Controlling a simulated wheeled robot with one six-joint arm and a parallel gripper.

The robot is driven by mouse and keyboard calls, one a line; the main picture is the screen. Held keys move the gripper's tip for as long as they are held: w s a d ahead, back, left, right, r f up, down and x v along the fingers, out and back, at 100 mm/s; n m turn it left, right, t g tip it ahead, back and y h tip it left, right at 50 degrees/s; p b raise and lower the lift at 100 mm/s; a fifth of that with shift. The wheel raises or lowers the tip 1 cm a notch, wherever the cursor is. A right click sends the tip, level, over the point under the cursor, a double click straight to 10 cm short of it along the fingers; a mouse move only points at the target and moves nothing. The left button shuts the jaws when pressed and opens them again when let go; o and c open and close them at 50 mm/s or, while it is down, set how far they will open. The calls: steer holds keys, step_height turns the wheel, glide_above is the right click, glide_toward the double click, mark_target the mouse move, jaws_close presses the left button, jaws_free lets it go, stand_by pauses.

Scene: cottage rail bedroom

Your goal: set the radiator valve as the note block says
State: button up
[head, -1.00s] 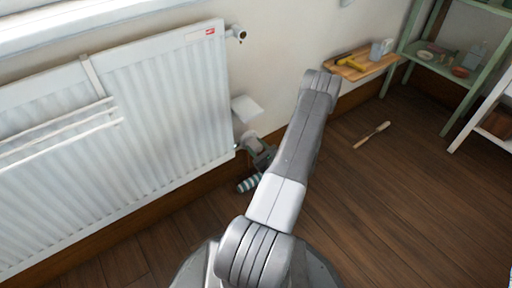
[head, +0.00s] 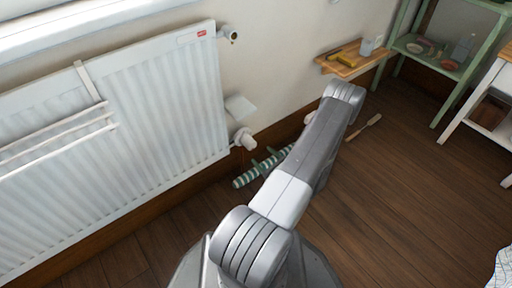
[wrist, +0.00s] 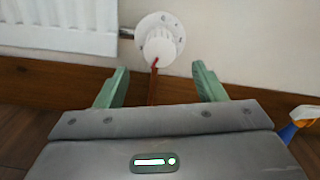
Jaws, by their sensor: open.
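The radiator valve (wrist: 160,42) is a round white knob on a dial plate with small dark marks, too small to read. A red mark shows at the knob's lower edge. In the head view the valve (head: 244,139) sits beside the radiator's lower right corner. My gripper (wrist: 161,86) is open and empty, its green fingers apart below the valve, not touching it in this view. In the head view my arm hides most of it. A small white block (head: 240,107) is on the wall above the valve; I cannot tell if it is the note block, and no writing is legible.
The white radiator (head: 160,110) fills the left wall. A wooden wall shelf (head: 345,69), a green rack (head: 445,70) and a wooden-handled tool (head: 371,121) are to the right. The middle floor is clear.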

mark_target(253, 147)
steer(key=shift+p+v, duration=0.4)
steer(key=shift+v, duration=1.75)
steer(key=b+x, duration=0.4)
steer(key=x, duration=1)
steer(key=shift+s+d, duration=0.1)
